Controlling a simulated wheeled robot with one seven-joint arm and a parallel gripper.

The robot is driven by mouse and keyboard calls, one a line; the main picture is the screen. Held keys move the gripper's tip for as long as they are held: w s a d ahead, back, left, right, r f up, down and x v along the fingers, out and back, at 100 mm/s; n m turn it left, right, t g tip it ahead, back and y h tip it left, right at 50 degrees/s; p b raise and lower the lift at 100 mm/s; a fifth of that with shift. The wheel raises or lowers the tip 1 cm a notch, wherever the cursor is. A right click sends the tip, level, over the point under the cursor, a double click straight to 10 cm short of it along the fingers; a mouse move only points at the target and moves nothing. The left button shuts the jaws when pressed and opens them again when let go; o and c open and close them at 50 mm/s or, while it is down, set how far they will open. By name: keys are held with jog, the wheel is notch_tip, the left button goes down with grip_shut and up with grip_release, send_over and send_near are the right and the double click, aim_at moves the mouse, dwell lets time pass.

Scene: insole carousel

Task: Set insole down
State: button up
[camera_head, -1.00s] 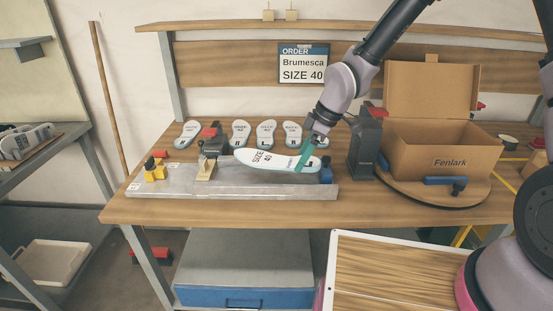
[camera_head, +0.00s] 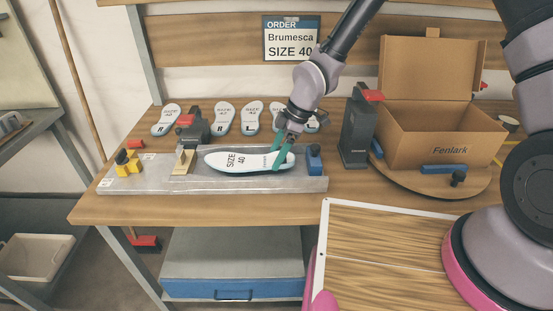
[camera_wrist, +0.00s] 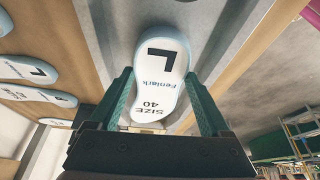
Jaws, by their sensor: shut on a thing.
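A white insole (camera_head: 245,161) with a pale blue edge, marked SIZE 40, lies almost flat in the channel of the grey metal fixture (camera_head: 215,185). It sits between a wooden block (camera_head: 182,162) and a blue block (camera_head: 314,159); I cannot tell whether it touches the bottom. My gripper (camera_head: 280,155), with green fingers, is shut on its right end. In the wrist view the insole (camera_wrist: 163,62) shows a black L and Fenlark lettering between the fingers (camera_wrist: 160,100).
Several other insoles (camera_head: 222,118) lie in a row behind the fixture. A black stand with a red top (camera_head: 356,130) and an open Fenlark box (camera_head: 440,145) on a round board are at the right. A yellow block (camera_head: 127,163) is on the fixture's left end.

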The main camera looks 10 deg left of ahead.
jog(key=shift+f, duration=1.1)
jog(key=o, duration=1.2)
jog(key=shift+f, duration=0.1)
jog(key=shift+c, duration=0.2)
jog(key=v, duration=1.2)
jog(key=w+d+r+m+t+h, duration=0.1)
jog(key=d+r+m, duration=0.2)
jog(key=d+r, duration=0.2)
jog(key=w+d+r+m+t+h, duration=0.1)
jog(key=w+d+r+m+t, duration=0.1)
jog(key=d+r+m, duration=0.2)
jog(key=w+d+r+m+t+h, duration=0.1)
jog(key=d+r+m, duration=0.3)
jog(key=d, duration=0.6)
jog(key=shift+w+d+r+t, duration=0.1)
jog(key=shift+w+r+t, duration=0.1)
jog(key=shift+r, duration=0.45)
jog(key=shift+w+r+t, duration=0.1)
jog(key=shift+w+r, duration=0.15)
jog(key=shift+r, duration=0.4)
jog(key=s+d+r+m+t, duration=0.4)
jog(key=s+d+r+m, duration=0.8)
jog(key=d+r+m, duration=0.2)
jog(key=shift+r+m+y, duration=0.3)
jog(key=shift+r, duration=0.05)
jog(key=shift+d, duration=0.1)
